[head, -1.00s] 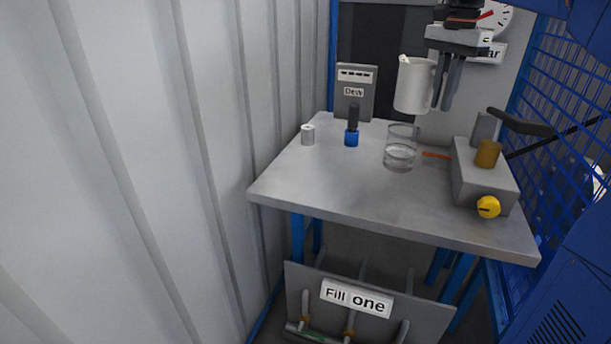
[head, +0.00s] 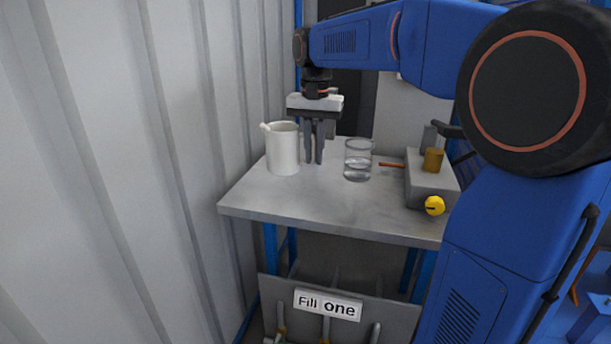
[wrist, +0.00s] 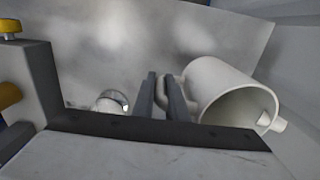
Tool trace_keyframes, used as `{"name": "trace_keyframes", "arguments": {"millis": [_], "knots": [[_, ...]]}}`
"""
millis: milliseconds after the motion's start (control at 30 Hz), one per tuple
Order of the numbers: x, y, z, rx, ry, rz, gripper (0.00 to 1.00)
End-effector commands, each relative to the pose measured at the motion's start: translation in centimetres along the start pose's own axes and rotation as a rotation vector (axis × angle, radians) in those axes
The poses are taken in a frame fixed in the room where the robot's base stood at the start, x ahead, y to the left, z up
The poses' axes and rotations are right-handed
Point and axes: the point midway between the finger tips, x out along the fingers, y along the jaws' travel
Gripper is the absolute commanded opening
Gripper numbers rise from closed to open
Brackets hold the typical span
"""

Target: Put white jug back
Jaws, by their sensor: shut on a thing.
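The white jug (head: 283,150) is upright at the left of the grey table in the head view. Its base looks at or just above the tabletop; I cannot tell whether it touches. My gripper (head: 314,158) points down at the jug's right side, shut on its handle. In the wrist view the fingers (wrist: 163,97) close around the handle of the jug (wrist: 222,90), whose open mouth faces the camera. The jug hides the small items seen earlier at the table's left.
A glass beaker (head: 358,162) with clear liquid stands right of my gripper. Farther right is a grey block (head: 430,185) with a yellow knob (head: 434,205) and a brass-coloured cylinder (head: 433,160). The ribbed wall (head: 150,150) is close on the left. The table's front (head: 320,213) is clear.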

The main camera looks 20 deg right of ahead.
Motion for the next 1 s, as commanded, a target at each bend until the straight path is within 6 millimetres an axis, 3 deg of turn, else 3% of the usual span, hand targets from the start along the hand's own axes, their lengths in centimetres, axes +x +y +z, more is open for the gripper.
{"name": "trace_keyframes", "arguments": {"millis": [333,600,967,1000], "knots": [[2.4,0.0,0.0,0.001,-0.001,0.000,0.00],[5.5,0.0,0.0,0.001,0.000,0.000,0.00],[5.8,0.0,0.0,0.001,0.001,-0.001,0.00],[5.9,0.0,0.0,0.001,0.000,0.000,0.15]]}}
